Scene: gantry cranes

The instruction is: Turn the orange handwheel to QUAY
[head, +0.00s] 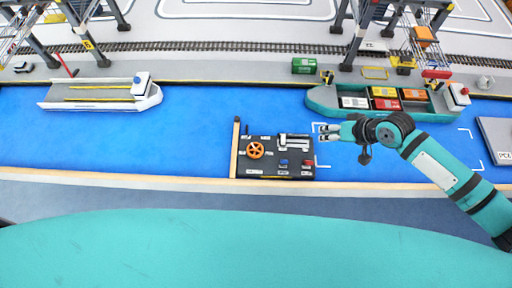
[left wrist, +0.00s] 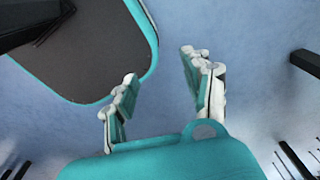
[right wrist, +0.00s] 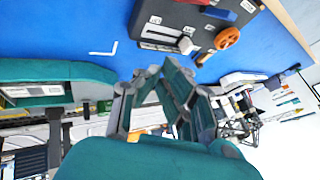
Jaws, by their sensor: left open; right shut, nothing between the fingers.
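The orange handwheel (head: 255,150) sits on the left part of a dark control panel (head: 270,171) at the near edge of the blue water. Small white labels lie on the panel; I cannot read QUAY on them. The handwheel also shows in the right wrist view (right wrist: 228,38), near the top right. My right gripper (head: 325,131) is just right of the panel, apart from the wheel. Its fingers (right wrist: 160,74) are shut and empty. My left gripper is out of the head view; in the left wrist view its fingers (left wrist: 158,66) are open and empty, far from the panel.
A wooden strip (head: 235,148) stands along the panel's left side. A container ship (head: 330,101) lies behind my right gripper and a pale ship (head: 100,95) at the left. Gantry cranes stand beyond. Open blue surface (head: 200,125) lies left of the panel.

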